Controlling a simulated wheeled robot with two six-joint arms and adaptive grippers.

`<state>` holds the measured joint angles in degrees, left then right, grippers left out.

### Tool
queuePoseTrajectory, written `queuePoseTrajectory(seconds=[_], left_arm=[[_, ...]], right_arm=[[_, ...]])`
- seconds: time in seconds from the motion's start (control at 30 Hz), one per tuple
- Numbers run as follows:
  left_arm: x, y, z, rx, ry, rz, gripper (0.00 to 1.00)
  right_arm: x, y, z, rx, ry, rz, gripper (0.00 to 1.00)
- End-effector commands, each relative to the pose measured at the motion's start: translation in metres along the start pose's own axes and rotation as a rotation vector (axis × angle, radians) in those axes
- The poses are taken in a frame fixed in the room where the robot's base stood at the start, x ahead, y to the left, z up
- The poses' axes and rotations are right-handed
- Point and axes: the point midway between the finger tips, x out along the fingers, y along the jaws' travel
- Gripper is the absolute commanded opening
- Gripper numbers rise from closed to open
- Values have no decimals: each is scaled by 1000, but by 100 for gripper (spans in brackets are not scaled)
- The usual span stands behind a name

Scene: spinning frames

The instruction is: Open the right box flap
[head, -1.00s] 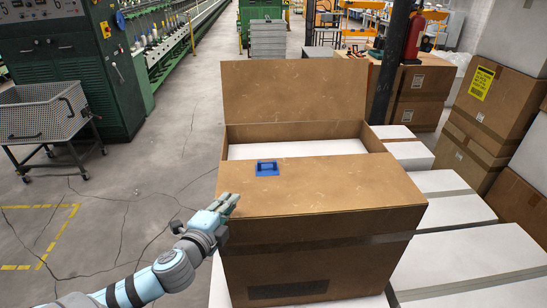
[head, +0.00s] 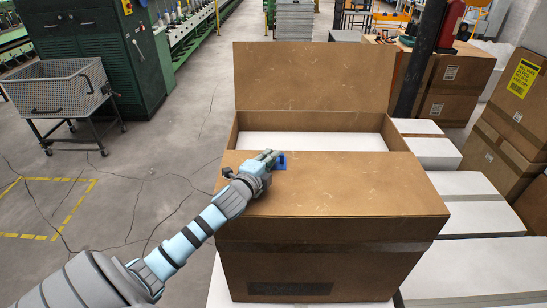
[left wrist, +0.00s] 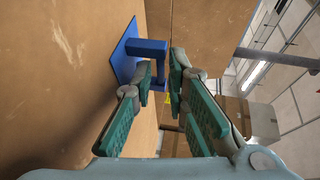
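The cardboard box (head: 330,262) stands in the middle of the head view. Its far flap (head: 312,78) stands upright, and its near flap (head: 350,190) lies flat over the near part of the opening. A blue handle (head: 281,161) on a blue plate sits on the near flap close to its inner edge, partly hidden by my left gripper (head: 269,157). In the left wrist view the blue handle (left wrist: 160,47) is at the fingertips of my open left gripper (left wrist: 158,84). Part of it shows in the gap between them; contact cannot be told. My right gripper is out of view.
White contents (head: 315,142) show inside the box. White boxes (head: 475,222) lie to the right, with stacked brown cartons (head: 512,120) beyond. A mesh cart (head: 60,92) stands at the left. The floor left of the box is clear.

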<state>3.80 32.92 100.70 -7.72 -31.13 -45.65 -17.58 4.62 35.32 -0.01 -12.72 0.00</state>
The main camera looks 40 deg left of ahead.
Motion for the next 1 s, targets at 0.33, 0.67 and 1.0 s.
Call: queuePoseTrajectory(seconds=[0.33,0.67,1.0], left_arm=[[26,0,0,1,0,0,14],[26,0,0,2,-1,1,0],[26,-1,0,2,-1,1,0]], right_arm=[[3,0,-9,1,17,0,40],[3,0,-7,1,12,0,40],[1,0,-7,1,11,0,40]])
